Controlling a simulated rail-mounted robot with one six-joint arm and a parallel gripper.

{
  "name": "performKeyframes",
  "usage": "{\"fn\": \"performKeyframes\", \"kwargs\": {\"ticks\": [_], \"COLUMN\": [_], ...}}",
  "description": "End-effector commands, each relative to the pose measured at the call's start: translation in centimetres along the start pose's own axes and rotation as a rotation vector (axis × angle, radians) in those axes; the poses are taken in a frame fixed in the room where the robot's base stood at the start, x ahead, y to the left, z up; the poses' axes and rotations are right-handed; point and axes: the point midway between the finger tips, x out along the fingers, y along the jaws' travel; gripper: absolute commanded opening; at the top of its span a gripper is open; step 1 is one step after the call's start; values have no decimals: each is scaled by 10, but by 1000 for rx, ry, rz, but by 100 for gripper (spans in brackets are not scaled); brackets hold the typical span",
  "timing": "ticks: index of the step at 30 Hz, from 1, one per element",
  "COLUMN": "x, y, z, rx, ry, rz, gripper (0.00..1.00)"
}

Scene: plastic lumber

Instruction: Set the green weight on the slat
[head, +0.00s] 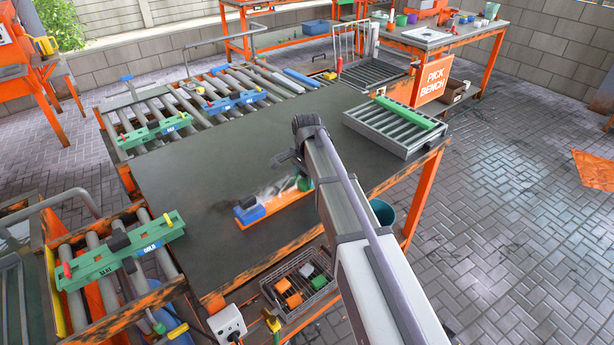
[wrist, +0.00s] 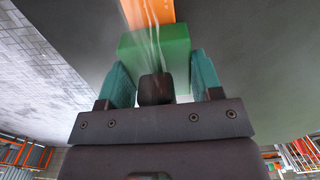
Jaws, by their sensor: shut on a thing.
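The orange slat (head: 268,209) lies on the dark bench top, with a blue weight (head: 249,212) at its left end. The green weight (head: 304,184) shows at the slat's right end, partly hidden by my arm. In the wrist view, my gripper (wrist: 157,88) is shut on the green weight (wrist: 165,48), with its teal fingers either side of the black knob. The slat (wrist: 148,12) runs on past the weight at the top of that view. I cannot tell whether the weight touches the slat. My gripper's fingertips are hidden in the head view.
A grey ribbed tray (head: 385,132) with a green bar stands at the bench's right. Roller conveyors (head: 200,105) with blue and green bars adjoin the far left. A wire basket (head: 300,283) of orange, green and grey blocks sits below the front edge. The bench's left middle (head: 200,170) is clear.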

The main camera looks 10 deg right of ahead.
Motion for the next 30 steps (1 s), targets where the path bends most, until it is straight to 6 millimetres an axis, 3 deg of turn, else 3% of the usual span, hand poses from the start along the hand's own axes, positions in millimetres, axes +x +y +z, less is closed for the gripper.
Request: {"fn": "performKeyframes", "kwargs": {"ticks": [4,5,6,14,19,22,30], "x": [3,3,2,2,3,3,0], "y": [0,0,0,0,0,0,0], "z": [0,0,0,0,0,0,0], "rx": [0,0,0,0,0,0,0], "ry": [0,0,0,0,0,0,0], "rz": [0,0,0,0,0,0,0], "gripper": [0,60,64,89,90,100,100]}}
